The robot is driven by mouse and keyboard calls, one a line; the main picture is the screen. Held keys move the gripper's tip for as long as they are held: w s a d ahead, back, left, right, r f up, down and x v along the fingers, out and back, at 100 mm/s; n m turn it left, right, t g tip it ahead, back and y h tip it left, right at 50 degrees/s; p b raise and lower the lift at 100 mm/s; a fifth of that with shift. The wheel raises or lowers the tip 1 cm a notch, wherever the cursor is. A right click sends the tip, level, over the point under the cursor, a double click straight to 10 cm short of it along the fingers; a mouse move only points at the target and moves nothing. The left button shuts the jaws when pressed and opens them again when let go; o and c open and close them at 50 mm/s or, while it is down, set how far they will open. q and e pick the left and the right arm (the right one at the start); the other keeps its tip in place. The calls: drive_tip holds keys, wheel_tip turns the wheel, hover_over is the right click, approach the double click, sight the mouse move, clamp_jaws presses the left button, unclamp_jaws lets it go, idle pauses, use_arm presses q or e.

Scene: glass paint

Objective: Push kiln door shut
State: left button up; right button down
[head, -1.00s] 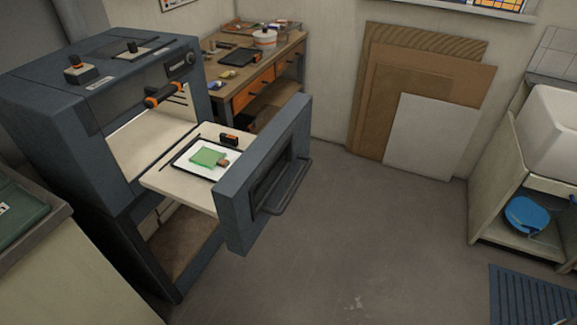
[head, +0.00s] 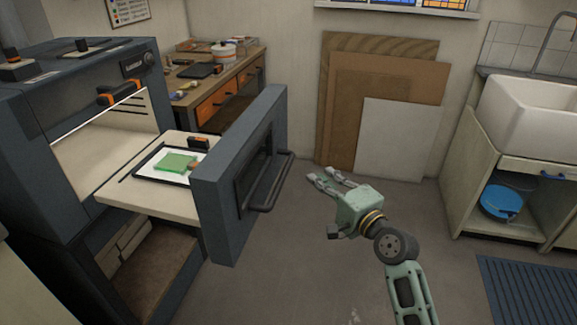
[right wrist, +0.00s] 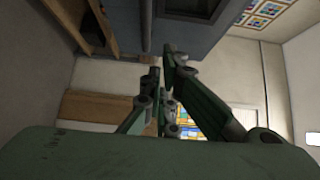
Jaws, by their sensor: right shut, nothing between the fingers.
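The kiln (head: 45,125) is a dark blue-grey cabinet at the left of the head view. Its door (head: 214,205) is a thick upright slab standing out from the body, joined to a pulled-out cream shelf (head: 125,197). The shelf carries a white tray with a green piece (head: 176,162). A dark bar handle (head: 268,195) is on the door's outer face. My right gripper (head: 320,173) is shut and empty, to the right of the handle and apart from it. In the right wrist view the gripper (right wrist: 163,62) shows below a blue-grey panel, likely the door (right wrist: 200,38). My left gripper is out of view.
A wooden workbench (head: 222,95) stands behind the kiln. Boards (head: 400,138) lean on the back wall. A blue mat (head: 530,290) lies on the floor. Open floor lies before the door.

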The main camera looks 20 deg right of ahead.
sight(288, 163)
drive_tip(key=w+a, duration=0.1)
drive_tip(key=w, duration=0.2)
drive_tip(key=w+a, duration=0.1)
drive_tip(key=w, duration=0.3)
drive_tip(key=w+a+p, duration=0.1)
drive_tip(key=w+a, duration=0.1)
drive_tip(key=w, duration=0.2)
drive_tip(key=shift+w+a+r, duration=0.1)
drive_tip(key=shift+w, duration=0.15)
drive_tip(key=shift+w+a, duration=0.25)
drive_tip(key=shift+a, duration=0.2)
